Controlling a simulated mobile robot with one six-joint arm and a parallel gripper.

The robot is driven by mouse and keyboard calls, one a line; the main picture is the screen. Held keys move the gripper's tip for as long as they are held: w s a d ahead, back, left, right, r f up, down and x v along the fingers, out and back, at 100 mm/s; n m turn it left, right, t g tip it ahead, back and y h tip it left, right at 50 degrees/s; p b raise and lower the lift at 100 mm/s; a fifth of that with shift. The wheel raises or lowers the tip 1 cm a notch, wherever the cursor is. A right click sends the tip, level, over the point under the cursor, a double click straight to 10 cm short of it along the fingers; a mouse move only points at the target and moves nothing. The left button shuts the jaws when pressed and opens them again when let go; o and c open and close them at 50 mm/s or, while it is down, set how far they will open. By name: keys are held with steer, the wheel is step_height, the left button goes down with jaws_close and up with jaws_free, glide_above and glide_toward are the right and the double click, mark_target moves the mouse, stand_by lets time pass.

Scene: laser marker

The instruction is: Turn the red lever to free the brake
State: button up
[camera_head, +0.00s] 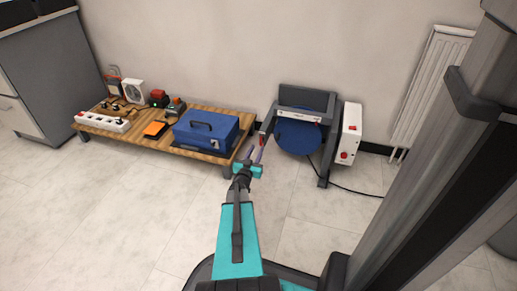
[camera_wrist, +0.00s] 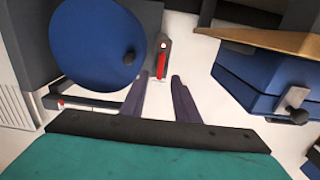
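The red lever (camera_wrist: 161,66) shows in the wrist view on a narrow grey bracket (camera_wrist: 164,45), beside a large blue disc (camera_wrist: 90,40). In the head view the lever (camera_head: 262,141) is small, at the left side of the grey frame (camera_head: 325,165) that carries the disc (camera_head: 295,137). My gripper (camera_wrist: 158,84) is open, its two dark fingers apart with nothing between them. The lever appears just beyond the fingertips, roughly in line with the gap. In the head view my gripper (camera_head: 251,154) is just left of the frame; contact with the lever cannot be told.
A low wooden table (camera_head: 150,141) with a blue toolbox (camera_head: 206,132) and several small devices stands close on the left. A white box with a red button (camera_head: 349,133) is on the frame's right, with a cable on the floor. A radiator (camera_head: 430,85) stands further right.

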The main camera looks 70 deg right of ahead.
mark_target(261, 142)
steer(key=d+b, duration=0.1)
steer(key=d, duration=0.4)
steer(key=shift+w+d+b, duration=0.15)
steer(key=shift+w+b, duration=0.05)
steer(key=shift+b, duration=0.15)
steer(key=shift+c, duration=0.3)
